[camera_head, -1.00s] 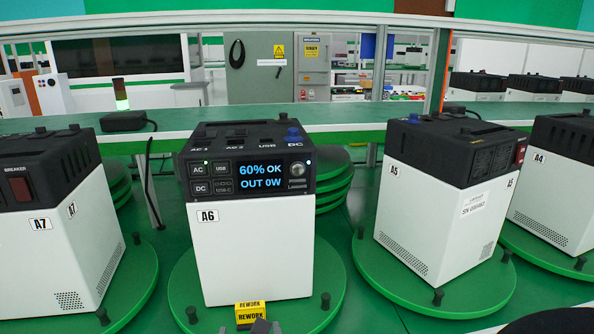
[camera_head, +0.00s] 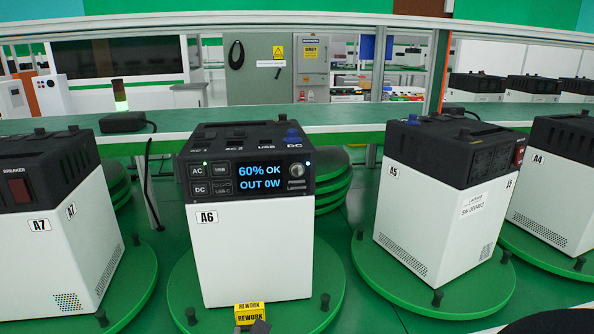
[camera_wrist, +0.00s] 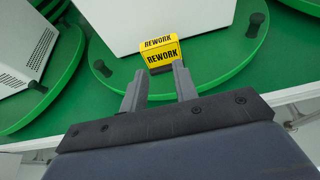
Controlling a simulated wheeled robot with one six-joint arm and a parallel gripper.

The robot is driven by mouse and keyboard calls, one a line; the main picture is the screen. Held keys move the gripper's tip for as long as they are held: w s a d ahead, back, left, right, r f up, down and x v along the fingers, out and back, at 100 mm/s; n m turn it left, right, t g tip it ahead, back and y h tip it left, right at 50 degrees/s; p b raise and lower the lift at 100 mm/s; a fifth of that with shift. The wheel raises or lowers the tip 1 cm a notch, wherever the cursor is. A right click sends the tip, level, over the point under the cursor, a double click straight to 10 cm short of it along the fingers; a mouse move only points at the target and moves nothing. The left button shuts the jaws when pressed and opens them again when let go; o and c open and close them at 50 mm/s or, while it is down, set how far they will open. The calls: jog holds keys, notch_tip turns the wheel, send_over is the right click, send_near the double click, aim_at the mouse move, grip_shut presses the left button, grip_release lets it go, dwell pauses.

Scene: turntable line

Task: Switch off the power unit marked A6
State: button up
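The power unit A6 (camera_head: 252,245) stands on a round green turntable (camera_head: 182,287), its front panel facing me. Its display (camera_head: 262,178) is lit and reads "60% OK" and "OUT 0W". A yellow REWORK tag (camera_wrist: 161,52) stands at the foot of the unit. My gripper (camera_wrist: 157,78) is open and empty, its two fingertips apart just in front of the tag. In the head view only a grey tip shows at the bottom edge.
Unit A7 (camera_head: 68,250) stands to the left, with a red breaker switch. Units A5 (camera_head: 425,220) and A4 (camera_head: 560,200) stand to the right on their own turntables. Black pegs (camera_head: 325,301) rise from the turntable rims. A green shelf (camera_head: 350,118) runs behind.

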grip_shut()
dwell(0.9)
